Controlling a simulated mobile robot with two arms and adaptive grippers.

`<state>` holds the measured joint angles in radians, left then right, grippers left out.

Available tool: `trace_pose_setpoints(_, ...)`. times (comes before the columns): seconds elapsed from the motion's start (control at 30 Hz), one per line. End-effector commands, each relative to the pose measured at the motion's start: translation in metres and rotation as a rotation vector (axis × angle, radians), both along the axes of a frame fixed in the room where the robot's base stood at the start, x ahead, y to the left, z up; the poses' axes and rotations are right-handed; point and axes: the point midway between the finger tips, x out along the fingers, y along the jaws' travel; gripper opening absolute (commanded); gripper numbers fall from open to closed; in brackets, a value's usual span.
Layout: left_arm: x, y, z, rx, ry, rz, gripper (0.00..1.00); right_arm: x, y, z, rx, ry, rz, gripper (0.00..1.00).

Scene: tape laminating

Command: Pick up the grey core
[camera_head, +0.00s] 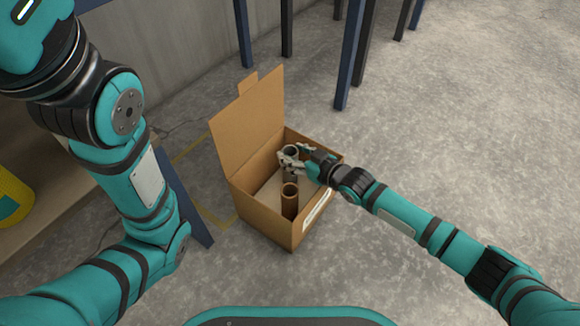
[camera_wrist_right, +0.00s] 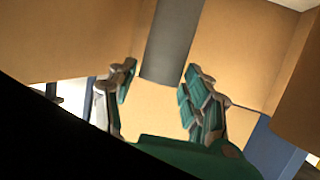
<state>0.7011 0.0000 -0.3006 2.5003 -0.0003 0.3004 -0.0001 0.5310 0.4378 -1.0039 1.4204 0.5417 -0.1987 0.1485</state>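The grey core (camera_head: 291,151), a short upright hollow tube, stands in the open cardboard box (camera_head: 266,226). My right gripper (camera_head: 294,156) reaches into the box from the right, with its fingers on either side of the grey core. In the right wrist view the grey core (camera_wrist_right: 172,42) shows between and beyond the spread fingers of this gripper (camera_wrist_right: 158,74). The fingers look open, and I see no clear contact with the core. My left arm fills the left of the head view, but its gripper is out of frame.
A brown core (camera_head: 290,200) stands in the box in front of the grey one. The box's raised flap (camera_head: 250,122) rises on the left side. A shelf (camera_head: 62,205) with a yellow container (camera_head: 12,196) is at far left. Blue table legs (camera_head: 352,55) stand behind; floor at right is clear.

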Motion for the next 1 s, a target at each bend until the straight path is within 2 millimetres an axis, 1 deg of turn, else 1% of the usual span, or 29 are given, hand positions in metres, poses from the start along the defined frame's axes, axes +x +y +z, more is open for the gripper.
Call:
trace_pose_setpoints(0.03,0.0,0.0,0.0,0.0,0.0,0.0,0.4,0.0,0.0,0.0,0.0,0.0,0.0,0.42)
trace_pose_setpoints(0.3,0.0,0.0,0.0,0.0,0.0,0.0,0.4,0.0,0.0,0.0,0.0,0.0,0.0,0.07)
trace_pose_setpoints(0.47,0.0,0.0,0.0,0.0,0.0,0.0,0.4,0.0,0.0,0.0,0.0,0.0,0.0,0.07)
trace_pose_setpoints(0.57,0.0,0.0,0.003,0.0,0.0,0.0,0.4,0.0,0.0,0.004,0.001,-0.001,0.0,0.07)
trace_pose_setpoints(0.67,0.0,0.0,0.013,0.0,0.002,0.0,0.4,0.0,0.0,0.017,0.001,-0.001,0.0,0.07)
trace_pose_setpoints(0.8,0.0,0.0,0.036,0.0,0.0,0.0,0.4,0.0,0.0,0.046,0.001,-0.002,0.0,0.07)
trace_pose_setpoints(0.9,0.001,0.0,0.049,-0.001,-0.001,-0.001,0.4,0.0,0.0,0.065,0.002,-0.002,0.0,0.07)
trace_pose_setpoints(0.97,0.02,0.001,0.04,-0.003,0.057,0.0,0.4,0.0,0.0,0.074,0.002,-0.002,0.0,0.07)
trace_pose_setpoints(1.0,0.026,0.001,0.038,-0.003,0.074,-0.001,0.4,0.0,0.0,0.08,0.001,-0.001,0.0,0.07)
